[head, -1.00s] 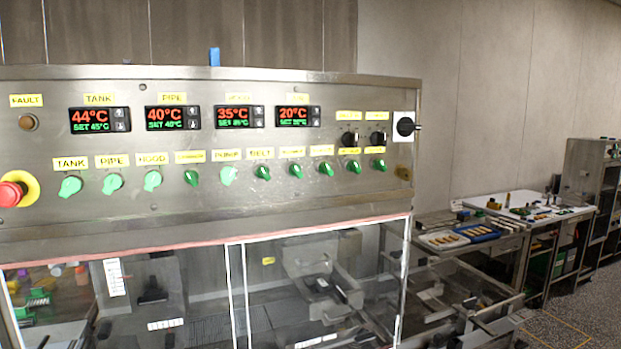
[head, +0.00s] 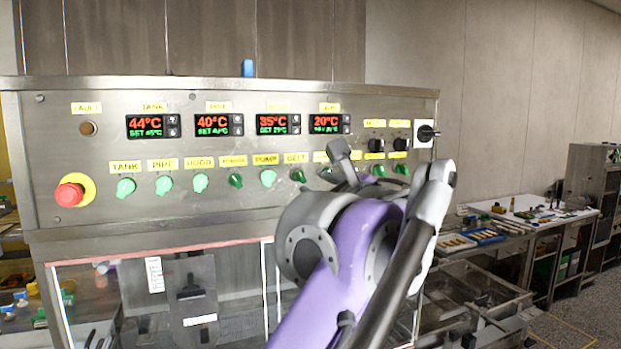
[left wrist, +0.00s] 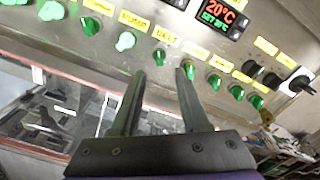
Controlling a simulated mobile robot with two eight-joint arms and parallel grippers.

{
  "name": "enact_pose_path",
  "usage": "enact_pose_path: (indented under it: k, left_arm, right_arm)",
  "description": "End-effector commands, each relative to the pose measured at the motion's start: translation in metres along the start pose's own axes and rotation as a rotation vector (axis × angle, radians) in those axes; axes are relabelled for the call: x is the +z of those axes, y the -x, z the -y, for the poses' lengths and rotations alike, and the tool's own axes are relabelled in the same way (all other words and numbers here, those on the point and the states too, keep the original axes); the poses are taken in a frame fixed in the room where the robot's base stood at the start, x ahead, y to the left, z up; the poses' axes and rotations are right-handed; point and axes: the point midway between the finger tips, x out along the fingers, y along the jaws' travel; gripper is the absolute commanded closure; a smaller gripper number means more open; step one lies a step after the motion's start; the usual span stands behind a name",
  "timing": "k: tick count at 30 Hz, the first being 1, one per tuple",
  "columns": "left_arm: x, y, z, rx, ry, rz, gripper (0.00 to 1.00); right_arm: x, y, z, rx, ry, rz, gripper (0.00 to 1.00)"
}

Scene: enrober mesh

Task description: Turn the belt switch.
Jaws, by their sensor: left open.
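The belt switch (head: 298,175) is a green knob under the yellow BELT label (head: 297,158) on the steel control panel (head: 230,120). It also shows in the left wrist view (left wrist: 159,56), upper middle. My left gripper (left wrist: 160,72) is open and empty, its two dark fingers pointing at the panel. In that view the belt switch appears in the gap between the fingertips, a little beyond them; I see no contact. In the head view my purple and grey left arm rises at centre right, and the fingers cannot be made out clearly. My right gripper is not in view.
Similar green knobs sit close on both sides, including the pump knob (head: 268,177). A red emergency button (head: 70,194) is at the left, a black rotary switch (head: 427,133) at the right end. Clear guard panels are below. A worktable (head: 530,222) stands at right.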

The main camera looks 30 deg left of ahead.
Motion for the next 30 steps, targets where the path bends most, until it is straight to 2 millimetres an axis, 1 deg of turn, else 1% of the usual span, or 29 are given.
enact_pose_path:
  k: [1, 6, 9, 12, 16, 23, 24, 26, 30]
  left_arm:
    - [0.002, -0.011, -0.001, 0.005, 0.001, 0.004, 0.55]
    - [0.002, -0.043, -0.001, 0.005, 0.002, 0.004, 0.55]
    - [0.001, -0.058, -0.001, 0.003, 0.002, 0.002, 0.55]
    - [0.001, -0.067, -0.001, 0.003, 0.002, 0.001, 0.55]
    - [0.0, -0.073, -0.001, 0.001, 0.002, -0.001, 0.55]
    - [-0.001, -0.074, -0.001, 0.001, 0.002, -0.001, 0.55]
    - [-0.001, -0.074, -0.001, 0.001, 0.002, -0.001, 0.57]
    - [-0.001, -0.073, -0.001, 0.001, 0.002, -0.001, 0.68]
    - [0.0, -0.073, -0.001, 0.001, 0.003, -0.001, 0.93]
  right_arm:
    - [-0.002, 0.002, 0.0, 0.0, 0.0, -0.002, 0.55]
    - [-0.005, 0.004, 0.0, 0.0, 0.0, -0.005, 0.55]
    - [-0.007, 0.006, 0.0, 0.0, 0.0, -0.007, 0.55]
    - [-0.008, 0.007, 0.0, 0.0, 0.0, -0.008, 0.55]
    - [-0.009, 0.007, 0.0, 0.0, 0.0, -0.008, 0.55]
    - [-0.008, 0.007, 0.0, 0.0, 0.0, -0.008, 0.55]
    - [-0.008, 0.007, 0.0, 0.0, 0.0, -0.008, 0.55]
    - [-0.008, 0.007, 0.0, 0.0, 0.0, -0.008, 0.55]
    - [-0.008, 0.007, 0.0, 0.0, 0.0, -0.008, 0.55]
